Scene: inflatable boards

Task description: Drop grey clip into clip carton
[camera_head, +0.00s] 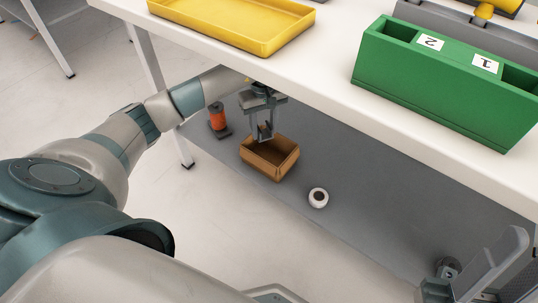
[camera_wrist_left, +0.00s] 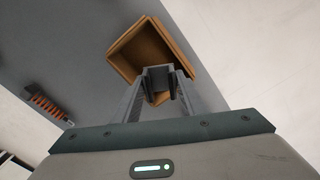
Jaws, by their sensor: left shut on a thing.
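My left gripper (camera_head: 264,135) reaches down beside the table edge, shut on the grey clip (camera_head: 265,129). In the left wrist view the clip (camera_wrist_left: 158,71) sits between the fingertips, with the open brown clip carton (camera_wrist_left: 124,62) behind it. In the head view the clip carton (camera_head: 262,165) stands on the grey floor strip. The gripper and clip are over the carton's back left part, and the fingertips overlap its rim in the picture. How high they are above it I cannot tell. What looks like part of my right gripper (camera_head: 484,272) shows at the bottom right; its jaws are unclear.
The white table (camera_head: 330,75) above carries a yellow tray (camera_head: 232,25) and a green box (camera_head: 430,85) with labels 1 and 2.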

